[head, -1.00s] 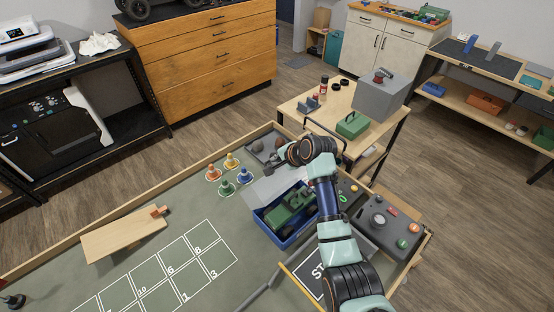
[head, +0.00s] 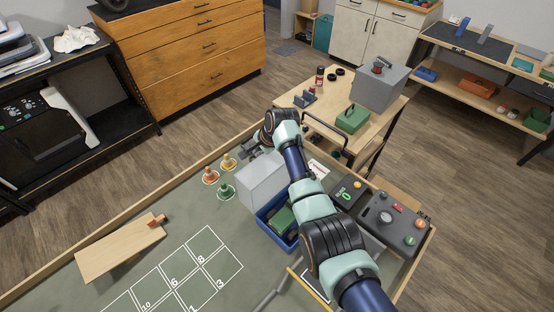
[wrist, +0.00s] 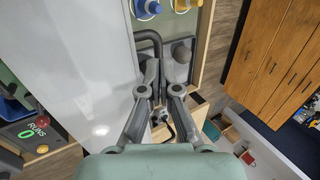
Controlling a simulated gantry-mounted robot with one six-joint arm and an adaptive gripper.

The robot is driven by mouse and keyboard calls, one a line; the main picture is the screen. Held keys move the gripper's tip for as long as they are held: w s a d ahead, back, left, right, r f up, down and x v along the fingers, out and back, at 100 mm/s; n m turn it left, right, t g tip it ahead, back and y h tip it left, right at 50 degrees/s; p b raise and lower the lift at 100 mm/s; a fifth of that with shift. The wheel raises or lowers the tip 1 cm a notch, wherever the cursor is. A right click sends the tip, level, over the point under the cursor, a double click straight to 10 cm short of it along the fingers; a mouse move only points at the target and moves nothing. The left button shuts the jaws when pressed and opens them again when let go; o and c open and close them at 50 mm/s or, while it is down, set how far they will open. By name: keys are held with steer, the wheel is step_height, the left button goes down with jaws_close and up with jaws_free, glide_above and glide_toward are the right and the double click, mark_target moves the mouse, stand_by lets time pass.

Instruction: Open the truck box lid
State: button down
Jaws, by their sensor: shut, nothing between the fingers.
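The truck box (head: 264,226) is blue and sits on the green-topped table, with a green truck (head: 284,221) partly visible inside. Its pale lid (head: 262,180) is raised and stands steeply, close to upright. In the wrist view the lid (wrist: 85,80) fills the left side as a large white panel. My gripper (head: 248,148) is at the far side of the lid, near its upper edge. In the wrist view my gripper (wrist: 160,98) has its fingers together and empty, just right of the lid; contact is unclear. A dark curved bar (wrist: 151,38) shows beside the lid.
A control box (head: 392,222) is right of the truck box. A wooden ramp (head: 120,248) lies at left. A side table with a grey box (head: 380,88) stands beyond.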

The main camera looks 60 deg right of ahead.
steer(key=shift+r, duration=0.1)
steer(key=r+p, duration=0.2)
steer(key=s+r+p, duration=0.1)
steer(key=r+p, duration=0.4)
steer(key=r, duration=0.1)
steer(key=shift+s+a+p, duration=0.3)
steer(key=shift+p, duration=0.1)
steer(key=shift+b+v, duration=0.35)
steer(key=shift+v, duration=0.5)
steer(key=shift+w, duration=0.1)
